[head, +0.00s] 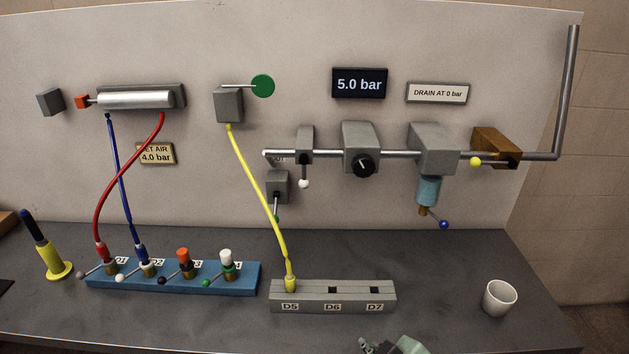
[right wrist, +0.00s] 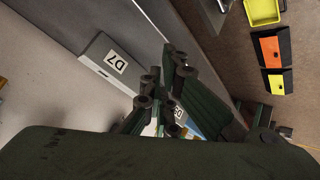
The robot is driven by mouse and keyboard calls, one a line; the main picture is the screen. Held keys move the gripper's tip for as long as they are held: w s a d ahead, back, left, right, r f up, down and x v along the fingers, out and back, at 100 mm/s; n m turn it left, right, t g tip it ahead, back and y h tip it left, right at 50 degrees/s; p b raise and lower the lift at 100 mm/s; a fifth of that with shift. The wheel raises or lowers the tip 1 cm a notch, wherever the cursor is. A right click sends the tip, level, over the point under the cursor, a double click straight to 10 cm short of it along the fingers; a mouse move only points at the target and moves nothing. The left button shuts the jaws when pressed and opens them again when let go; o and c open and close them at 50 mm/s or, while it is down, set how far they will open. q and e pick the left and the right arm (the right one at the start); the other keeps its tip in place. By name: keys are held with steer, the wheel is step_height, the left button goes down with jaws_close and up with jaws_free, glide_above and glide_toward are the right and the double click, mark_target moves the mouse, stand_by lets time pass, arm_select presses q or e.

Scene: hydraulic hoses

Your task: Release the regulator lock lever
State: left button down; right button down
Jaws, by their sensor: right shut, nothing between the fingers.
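The regulator (head: 360,138) is a grey block with a black knob (head: 363,164) on the metal pipe along the wall panel. A small block (head: 305,142) to its left has a short lever with a white ball (head: 304,183) hanging down. I cannot tell which lever is the regulator lock lever. My right gripper (head: 393,345) shows partly at the bottom edge of the head view, low in front of the grey socket block and far from the regulator. In the right wrist view its fingers (right wrist: 164,101) are shut and empty. My left gripper is not in view.
A display (head: 360,84) reads 5.0 bar. A blue manifold (head: 210,277) with levers and hoses and a grey socket block (head: 333,297) stand on the bench. A yellow hose (head: 262,200) runs to D5. A white cup (head: 499,298) stands right. Bench between block and cup is clear.

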steer(key=w+a+r+n+t+y, duration=0.2)
steer(key=w+r+n, duration=0.5)
steer(key=r, duration=0.5)
steer(key=w+a+r+n+t+y, duration=0.2)
steer(key=w+r+n, duration=0.5)
steer(key=r+n, duration=0.4)
steer(key=shift+a+r+y, duration=0.5)
steer(key=shift+a+y, duration=0.25)
steer(key=shift+y, duration=0.35)
steer(key=shift+w+p, duration=0.1)
steer(key=shift+p, duration=0.2)
steer(key=p, duration=0.4)
glide_toward(307, 187)
steer(key=x, duration=0.7)
